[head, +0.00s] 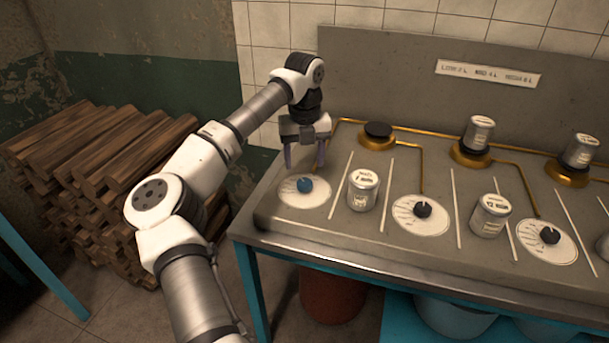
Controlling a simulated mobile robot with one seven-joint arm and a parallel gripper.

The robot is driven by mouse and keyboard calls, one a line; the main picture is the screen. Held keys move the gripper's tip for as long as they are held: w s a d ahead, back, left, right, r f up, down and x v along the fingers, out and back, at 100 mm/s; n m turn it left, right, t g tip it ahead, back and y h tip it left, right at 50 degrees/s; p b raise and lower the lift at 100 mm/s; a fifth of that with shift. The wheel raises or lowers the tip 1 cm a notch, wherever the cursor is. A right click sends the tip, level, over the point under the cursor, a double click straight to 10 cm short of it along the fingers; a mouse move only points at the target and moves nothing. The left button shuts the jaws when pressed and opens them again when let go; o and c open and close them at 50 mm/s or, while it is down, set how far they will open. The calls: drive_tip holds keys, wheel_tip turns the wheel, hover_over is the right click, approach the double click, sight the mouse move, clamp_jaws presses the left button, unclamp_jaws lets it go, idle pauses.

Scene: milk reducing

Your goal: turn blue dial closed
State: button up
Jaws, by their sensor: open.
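The blue dial (305,185) is a small round knob. It sits on a white scale disc (292,199) at the left end of the grey metal counter. My gripper (305,166) points down just above and behind the blue dial. Its two dark fingers are apart, with nothing seen between them. The fingertips look close to the dial, but I cannot tell whether they touch it. The fine marks on the disc are too small to read.
A can (362,190) stands close right of the blue dial. Black dials (423,209) and another can (490,215) are further right. Brass burners (376,141) and pipes run along the back. Stacked wood (100,170) lies left of the counter (290,229).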

sight(304, 182)
wheel_tip(304, 182, down, 6)
drive_tip(key=shift+f+p, duration=0.1)
drive_tip(key=shift+p, duration=0.25)
drive_tip(key=shift+c, duration=0.2)
drive_tip(key=c, duration=0.9)
